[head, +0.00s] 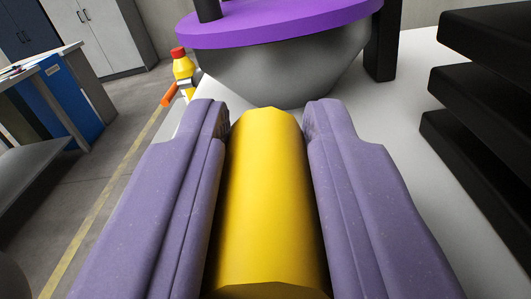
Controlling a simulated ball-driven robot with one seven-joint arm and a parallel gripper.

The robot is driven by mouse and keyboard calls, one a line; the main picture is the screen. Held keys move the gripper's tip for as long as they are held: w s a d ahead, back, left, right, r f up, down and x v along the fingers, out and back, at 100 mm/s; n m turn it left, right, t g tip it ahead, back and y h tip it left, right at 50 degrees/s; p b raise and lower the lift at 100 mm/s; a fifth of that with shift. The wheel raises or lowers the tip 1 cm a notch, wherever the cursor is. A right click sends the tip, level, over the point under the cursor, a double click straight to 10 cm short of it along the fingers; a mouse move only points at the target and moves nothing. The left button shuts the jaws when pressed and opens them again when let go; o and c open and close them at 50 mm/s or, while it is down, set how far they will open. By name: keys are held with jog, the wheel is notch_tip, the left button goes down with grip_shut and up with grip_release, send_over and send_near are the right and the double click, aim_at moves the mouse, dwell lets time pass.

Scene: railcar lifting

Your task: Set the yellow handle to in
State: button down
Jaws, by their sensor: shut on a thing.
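The yellow handle (262,200) is a thick yellow bar in the lower middle of the head view. It lies lengthwise between the two purple fingers of my gripper (265,125). The fingers are shut on it, one along each side. Its near end runs to the bottom edge of the picture. What it is attached to does not show, and I cannot tell its setting.
Just beyond my fingers stands a grey rounded bowl shape (275,75) under a purple disc (270,25). A yellow bottle-like part with a red top (182,66) is to its left. Black stacked slabs (490,105) stand at right. Grey floor is open at left.

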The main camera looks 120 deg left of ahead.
jog(key=shift+f, duration=0.25)
jog(key=c, duration=0.9)
grip_release()
jog(key=p+v, duration=0.2)
jog(key=v, duration=0.6)
jog(key=shift+p, duration=0.4)
jog(key=shift+a, duration=0.1)
